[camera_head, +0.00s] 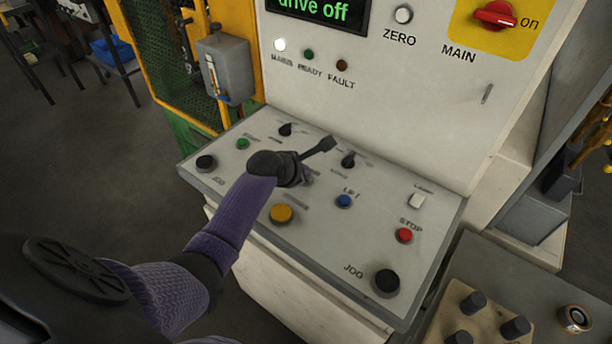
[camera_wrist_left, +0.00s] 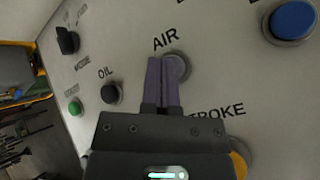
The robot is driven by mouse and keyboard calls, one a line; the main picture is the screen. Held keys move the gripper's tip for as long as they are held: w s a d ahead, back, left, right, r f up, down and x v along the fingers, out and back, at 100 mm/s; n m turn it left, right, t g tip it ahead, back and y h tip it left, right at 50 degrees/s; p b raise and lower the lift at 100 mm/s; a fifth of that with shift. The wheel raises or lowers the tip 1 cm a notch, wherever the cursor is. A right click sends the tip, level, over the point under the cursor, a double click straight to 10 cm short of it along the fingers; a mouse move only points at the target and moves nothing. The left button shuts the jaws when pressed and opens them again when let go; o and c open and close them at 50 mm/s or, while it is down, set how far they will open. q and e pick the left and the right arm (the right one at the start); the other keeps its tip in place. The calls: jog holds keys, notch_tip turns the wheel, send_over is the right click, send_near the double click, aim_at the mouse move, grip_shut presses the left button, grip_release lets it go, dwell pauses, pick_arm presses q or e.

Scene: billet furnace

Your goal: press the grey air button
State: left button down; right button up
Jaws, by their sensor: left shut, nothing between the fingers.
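The grey air button (camera_wrist_left: 181,67) shows in the left wrist view, under the label AIR on the sloped panel (camera_head: 240,185). The two purple fingers of my left gripper (camera_wrist_left: 162,62) are shut together with nothing between them. Their tips lie over the left part of the button in that view and cover some of it. I cannot tell whether they touch it. In the head view my left gripper (camera_head: 304,178) is over the middle of the panel, and the grey button is hidden behind it. My right gripper is not in view.
Near my left gripper are a black oil button (camera_wrist_left: 111,93), a yellow button (camera_head: 281,213), a blue button (camera_head: 344,201) and a black selector knob (camera_head: 348,160). A red stop button (camera_head: 404,235) and a black jog button (camera_head: 386,281) are to the right. An upright panel rises behind.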

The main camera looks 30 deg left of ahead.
pick_arm(q)
jog(key=shift+f, duration=0.4)
dwell(0.5)
jog(key=shift+r+p, duration=0.85)
jog(key=shift+p, duration=0.1)
notch_tip(320, 180, up, 5)
jog(key=p, duration=0.6)
jog(key=shift+r, duration=0.15)
